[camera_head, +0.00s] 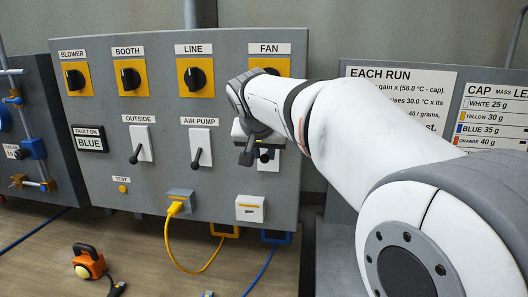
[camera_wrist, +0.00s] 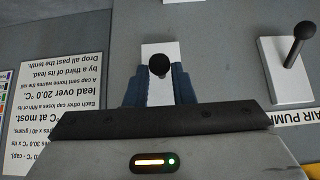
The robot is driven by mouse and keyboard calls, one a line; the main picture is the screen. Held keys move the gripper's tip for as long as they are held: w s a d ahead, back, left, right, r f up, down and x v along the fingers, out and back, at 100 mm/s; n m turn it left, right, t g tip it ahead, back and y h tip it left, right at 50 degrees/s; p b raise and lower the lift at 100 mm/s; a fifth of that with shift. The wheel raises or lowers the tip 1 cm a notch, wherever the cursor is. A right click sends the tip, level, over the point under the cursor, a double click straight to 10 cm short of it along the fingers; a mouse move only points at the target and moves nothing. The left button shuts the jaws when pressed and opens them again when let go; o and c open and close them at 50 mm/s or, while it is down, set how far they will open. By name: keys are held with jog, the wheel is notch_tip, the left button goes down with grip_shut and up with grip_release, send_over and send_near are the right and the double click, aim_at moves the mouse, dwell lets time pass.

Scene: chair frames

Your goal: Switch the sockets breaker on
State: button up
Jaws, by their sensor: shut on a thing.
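My gripper (camera_head: 258,154) is at the panel's lower right, in front of a lever switch on a white plate (camera_head: 272,163). In the wrist view my gripper (camera_wrist: 160,80) has its two blue-grey fingers on either side of this lever, shut on it. The lever's round black knob (camera_wrist: 159,64) shows between the fingers, with its white plate (camera_wrist: 160,48) behind. My arm hides the switch's label, so I cannot read whether it says sockets. The lever's exact tilt cannot be told.
The air pump lever (camera_head: 197,157) and outside lever (camera_head: 136,155) both point down, left of my gripper. Rotary knobs, such as the line knob (camera_head: 195,79), are above. A yellow cable (camera_head: 172,250) and blue cable (camera_head: 262,270) hang below. A text board (camera_head: 400,85) stands right.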

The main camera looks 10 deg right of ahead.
jog(key=shift+w+d+r+p, duration=0.1)
jog(key=shift+w+r+p, duration=0.1)
jog(key=shift+r+p, duration=0.45)
jog(key=shift+r, duration=0.3)
jog(key=shift+w+r+p, duration=0.25)
jog(key=shift+r+p, duration=0.05)
jog(key=shift+r, duration=0.15)
jog(key=shift+w+d+r, duration=0.1)
grip_shut()
jog(key=shift+w+d+r+p, duration=0.1)
jog(key=shift+w+r+p, duration=0.1)
jog(key=shift+r+p, duration=0.25)
jog(key=shift+f, duration=0.1)
jog(key=shift+c, duration=0.9)
grip_release()
